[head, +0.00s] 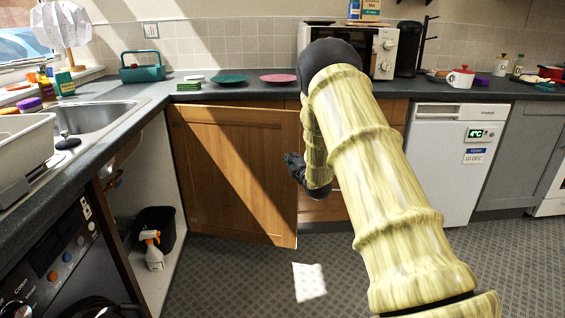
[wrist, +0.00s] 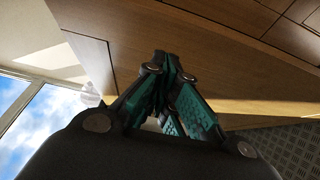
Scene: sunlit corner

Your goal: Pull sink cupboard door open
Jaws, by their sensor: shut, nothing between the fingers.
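The sink cupboard door (head: 235,175) is a brown wooden panel. In the head view it stands wide open, swung out from the cupboard under the sink (head: 98,112), its free edge to the right. The cupboard's pale inside (head: 155,190) shows. My gripper (head: 291,162) is beside the upper part of that free edge, partly hidden behind my arm. In the wrist view my gripper (wrist: 166,62) has its fingers together and empty, with wood panels (wrist: 215,50) close around them. I cannot tell whether it touches the door.
A black bin (head: 155,222) and a white spray bottle with an orange head (head: 152,250) stand in the cupboard. A dark washing machine (head: 65,265) is at the lower left. A white appliance (head: 450,160) stands right of my arm.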

